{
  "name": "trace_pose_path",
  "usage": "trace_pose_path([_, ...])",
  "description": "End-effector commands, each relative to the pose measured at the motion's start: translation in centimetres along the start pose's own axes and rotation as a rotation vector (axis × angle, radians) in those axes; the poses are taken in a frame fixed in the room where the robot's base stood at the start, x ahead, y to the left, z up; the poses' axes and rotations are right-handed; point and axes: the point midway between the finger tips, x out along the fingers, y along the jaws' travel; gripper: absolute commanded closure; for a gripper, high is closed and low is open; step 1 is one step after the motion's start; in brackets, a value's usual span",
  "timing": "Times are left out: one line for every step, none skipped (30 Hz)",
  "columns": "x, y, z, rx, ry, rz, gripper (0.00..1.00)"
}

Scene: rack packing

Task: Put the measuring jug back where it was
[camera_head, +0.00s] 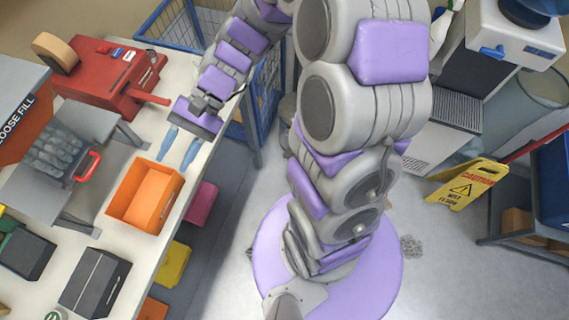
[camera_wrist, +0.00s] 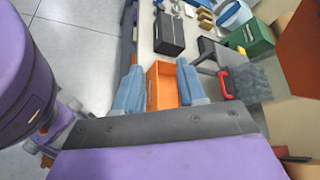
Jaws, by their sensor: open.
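I cannot make out a measuring jug for certain in either view. My gripper (camera_head: 180,148) is open, with its two blue fingers apart and nothing between them. It is over the bench edge, just beyond the open orange bin (camera_head: 143,197) in the head view. In the wrist view my gripper (camera_wrist: 158,68) points toward the orange bin (camera_wrist: 162,86), which shows between the fingers. A blue and white container (camera_wrist: 236,14) stands at the far end of the bench in the wrist view; it is too small to tell what it is.
A loose-fill dispenser with a red handle (camera_head: 88,165) stands left of the bin. A red machine (camera_head: 105,75) with a tape roll is behind it. A black box (camera_head: 95,283) sits nearer. A yellow caution sign (camera_head: 467,184) stands on the floor at right.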

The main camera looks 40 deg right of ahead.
Motion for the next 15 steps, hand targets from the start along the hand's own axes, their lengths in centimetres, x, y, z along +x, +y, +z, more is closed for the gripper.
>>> trace_pose_path([0.2, 1.0, 1.4, -0.041, 0.022, 0.070, 0.60])
trace_pose_path([0.2, 1.6, 2.0, -0.062, 0.036, 0.110, 0.60])
trace_pose_path([0.2, 2.5, 2.8, -0.088, 0.053, 0.163, 0.60])
trace_pose_path([0.1, 3.1, 3.4, -0.109, 0.067, 0.202, 0.60])
trace_pose_path([0.0, 3.8, 3.9, -0.129, 0.083, 0.241, 0.60])
trace_pose_path([-0.2, 4.8, 4.6, -0.152, 0.102, 0.293, 0.60])
trace_pose_path([-0.4, 5.5, 5.1, -0.171, 0.119, 0.332, 0.60])
trace_pose_path([-0.6, 6.2, 5.5, -0.189, 0.134, 0.371, 0.60])
trace_pose_path([-0.9, 7.2, 6.1, -0.210, 0.156, 0.421, 0.60])
trace_pose_path([-1.3, 7.9, 6.5, -0.227, 0.174, 0.459, 0.60])
trace_pose_path([-1.6, 8.6, 6.9, -0.243, 0.193, 0.496, 0.60])
trace_pose_path([-2.1, 9.5, 7.3, -0.263, 0.218, 0.546, 0.60])
trace_pose_path([-2.6, 10.1, 7.7, -0.280, 0.239, 0.581, 0.60])
trace_pose_path([-3.0, 10.8, 8.0, -0.294, 0.258, 0.616, 0.60])
trace_pose_path([-3.7, 11.6, 8.4, -0.312, 0.287, 0.663, 0.60])
